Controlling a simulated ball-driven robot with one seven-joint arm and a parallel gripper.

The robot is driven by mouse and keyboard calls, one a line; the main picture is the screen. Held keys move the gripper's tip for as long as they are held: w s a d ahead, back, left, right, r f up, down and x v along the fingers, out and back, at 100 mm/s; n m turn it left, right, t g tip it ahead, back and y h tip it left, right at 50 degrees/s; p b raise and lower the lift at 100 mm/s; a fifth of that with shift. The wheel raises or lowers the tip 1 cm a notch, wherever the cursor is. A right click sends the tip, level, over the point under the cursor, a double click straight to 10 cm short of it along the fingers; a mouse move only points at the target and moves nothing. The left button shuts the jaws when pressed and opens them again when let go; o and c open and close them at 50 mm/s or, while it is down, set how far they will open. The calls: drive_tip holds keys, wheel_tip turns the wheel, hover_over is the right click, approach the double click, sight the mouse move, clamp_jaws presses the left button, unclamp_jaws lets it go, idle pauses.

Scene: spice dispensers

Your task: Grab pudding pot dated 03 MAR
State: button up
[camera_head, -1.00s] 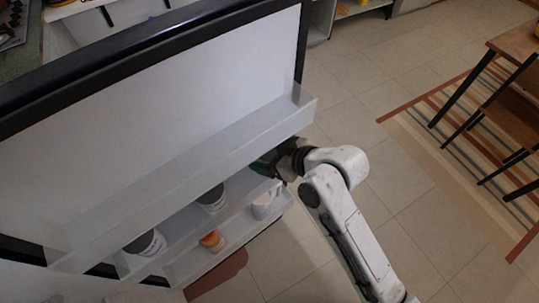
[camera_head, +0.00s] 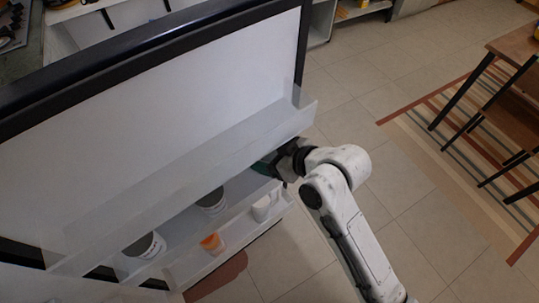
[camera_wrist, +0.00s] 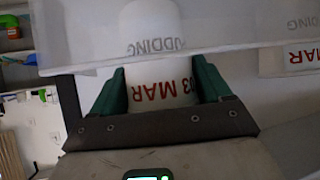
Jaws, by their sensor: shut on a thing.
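A white pot (camera_wrist: 158,22) with grey PUDDING lettering and red 03 MAR text is in the middle of the wrist view. My gripper (camera_wrist: 159,76) is shut on this pot, with a green finger on each side of the red date. A translucent shelf lip crosses in front of the pot and blurs part of it. In the head view my gripper (camera_head: 270,166) is at the right end of the door shelves, and the held pot is hidden there behind the upper shelf.
Another pot (camera_wrist: 304,55) with red MAR text stands at the right in the wrist view, partly cut off. Open floor (camera_head: 400,190) lies right.

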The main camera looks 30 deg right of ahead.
drive_tip(key=t+b, duration=0.1)
drive_tip(key=b, duration=0.1)
drive_tip(key=s+t+y+b, duration=0.1)
drive_tip(key=b, duration=0.1)
drive_tip(key=shift+d+f+t, duration=0.2)
drive_tip(key=shift+t, duration=0.4)
drive_tip(key=r, duration=0.2)
drive_tip(key=s+r, duration=0.1)
drive_tip(key=r, duration=0.3)
drive_tip(key=shift+s+d+r, duration=0.15)
drive_tip(key=shift+s+d, duration=0.2)
drive_tip(key=s+d+g+p, duration=0.1)
drive_tip(key=s+d+p, duration=0.1)
drive_tip(key=s, duration=0.4)
drive_tip(key=s+d+r+g+p, duration=0.1)
drive_tip(key=s+d+p, duration=0.2)
drive_tip(key=s+p, duration=0.2)
drive_tip(key=s+d+r+g+h+p, duration=0.1)
drive_tip(key=s+d+p, duration=0.2)
drive_tip(key=s, duration=0.5)
drive_tip(key=shift+s+p, duration=0.25)
drive_tip(key=shift+p, duration=0.35)
